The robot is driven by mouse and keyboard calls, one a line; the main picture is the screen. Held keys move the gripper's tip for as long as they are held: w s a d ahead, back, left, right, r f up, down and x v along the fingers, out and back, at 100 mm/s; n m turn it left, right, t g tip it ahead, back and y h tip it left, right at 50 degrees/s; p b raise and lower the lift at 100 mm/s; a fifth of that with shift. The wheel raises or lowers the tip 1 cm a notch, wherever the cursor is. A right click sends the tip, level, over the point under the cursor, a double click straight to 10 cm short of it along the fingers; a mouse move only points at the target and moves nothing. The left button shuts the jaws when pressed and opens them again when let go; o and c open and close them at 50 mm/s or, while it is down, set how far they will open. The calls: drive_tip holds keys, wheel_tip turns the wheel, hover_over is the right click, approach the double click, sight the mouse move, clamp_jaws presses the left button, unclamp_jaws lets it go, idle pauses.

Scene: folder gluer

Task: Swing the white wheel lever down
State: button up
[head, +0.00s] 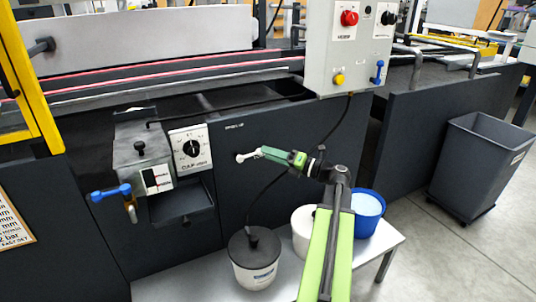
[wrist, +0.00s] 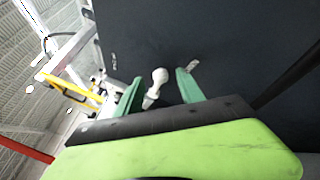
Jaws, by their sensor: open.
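The white wheel lever (head: 246,156) sticks out from the dark front panel of the machine, just right of the dial plate. It is a short white rod with a rounded end, lying nearly level in the head view. My gripper (head: 272,153) is at its right end. In the wrist view the lever (wrist: 158,80) shows between the two green fingers of my gripper (wrist: 159,80), which are open with a gap on both sides of it. I cannot tell whether either finger touches it. The lever's mount is not clearly visible.
A dial plate (head: 190,147) and a grey unit with a blue-handled valve (head: 111,193) are left of the lever. A control box (head: 347,45) hangs above right. A low bench (head: 196,283) with a white tub (head: 254,270) and a blue bucket (head: 369,213) stands below.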

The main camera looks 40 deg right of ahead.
drive_tip(key=b+v, duration=0.1)
drive_tip(key=v, duration=1.5)
drive_tip(key=shift+a+f, duration=0.1)
drive_tip(key=shift+f, duration=0.05)
